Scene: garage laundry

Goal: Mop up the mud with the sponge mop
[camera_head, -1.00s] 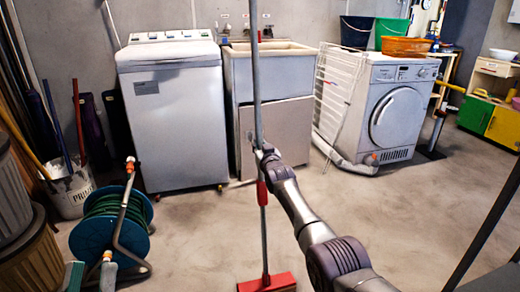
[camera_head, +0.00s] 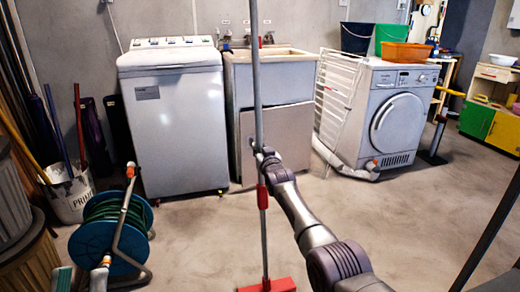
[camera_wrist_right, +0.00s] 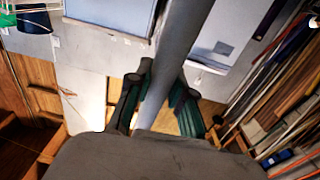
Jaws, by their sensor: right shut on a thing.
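The sponge mop (camera_head: 257,90) has a long grey pole with a red grip. It stands nearly upright in front of me, its red head (camera_head: 268,285) low at the bottom edge of the head view. My right gripper (camera_head: 264,154) is shut around the pole just above the red grip. In the right wrist view the pole (camera_wrist_right: 172,55) runs between the two dark fingers of this gripper (camera_wrist_right: 163,78). My left gripper is not in view. I cannot make out a clear patch of mud; the underside of the mop head is hidden.
A top-loading washer (camera_head: 172,120), a sink cabinet (camera_head: 275,140) and a front-loading washer (camera_head: 396,118) line the back wall. A hose reel (camera_head: 100,245) and a white bucket (camera_head: 70,195) stand at the left. The concrete floor (camera_head: 205,235) between is clear.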

